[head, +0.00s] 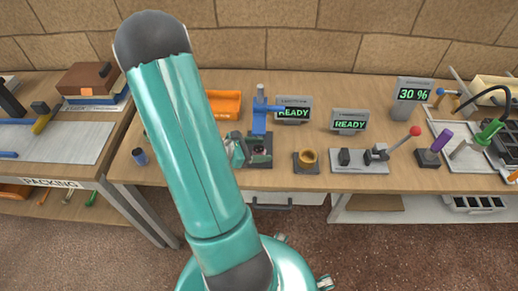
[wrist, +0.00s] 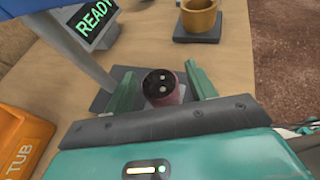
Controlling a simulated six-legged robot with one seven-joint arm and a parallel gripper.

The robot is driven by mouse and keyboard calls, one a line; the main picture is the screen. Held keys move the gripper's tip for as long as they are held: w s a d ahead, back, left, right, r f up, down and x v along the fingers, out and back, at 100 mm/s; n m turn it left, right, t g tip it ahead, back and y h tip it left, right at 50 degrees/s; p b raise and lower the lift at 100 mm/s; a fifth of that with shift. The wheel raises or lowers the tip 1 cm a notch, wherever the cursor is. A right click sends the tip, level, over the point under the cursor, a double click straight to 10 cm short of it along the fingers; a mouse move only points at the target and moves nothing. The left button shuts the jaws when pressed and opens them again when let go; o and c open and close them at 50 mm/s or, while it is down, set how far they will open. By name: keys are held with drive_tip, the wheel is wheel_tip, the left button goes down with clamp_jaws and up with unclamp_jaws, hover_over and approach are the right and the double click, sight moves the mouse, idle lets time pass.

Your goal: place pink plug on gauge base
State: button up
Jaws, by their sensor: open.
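The pink plug (wrist: 163,94) stands between the two green fingers of my gripper (wrist: 160,70) in the wrist view. Its dark round top with two light spots faces the camera. The fingers are open, with a visible gap on the plug's right side; contact on the left is hard to tell. The gauge base (wrist: 100,102) is a dark plate under and around the plug, with a post rising beside it. In the head view the gauge base (head: 262,165) carries a blue post, and my green gripper (head: 237,150) is at its left side. The plug's lower part is hidden.
A READY display (head: 293,111) stands behind the gauge. A yellow ring-shaped cup (head: 307,157) on a dark plate is to the right. An orange tub (head: 224,104) stands behind at the left. A red-knobbed lever fixture (head: 377,154) is farther right. My arm hides part of the bench.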

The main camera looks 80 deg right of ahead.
drive_tip(key=shift+w+r, duration=0.1)
drive_tip(key=shift+r, duration=0.1)
drive_tip(key=v, duration=1.2)
drive_tip(key=w+a+r+m+t+y, duration=0.2)
drive_tip(key=a+r+t, duration=0.3)
drive_tip(key=a, duration=0.6)
drive_tip(key=w+a+r+m+t+y, duration=0.2)
drive_tip(key=w+a+r+t, duration=0.3)
drive_tip(key=a+r, duration=0.4)
drive_tip(key=w+a+r+m+t+y, duration=0.3)
drive_tip(key=a+r+t, duration=0.3)
drive_tip(key=a, duration=0.7)
drive_tip(key=shift+w+a+r+t+y, duration=0.15)
drive_tip(key=shift+w+r+t+y, duration=0.2)
drive_tip(key=shift+r, duration=0.4)
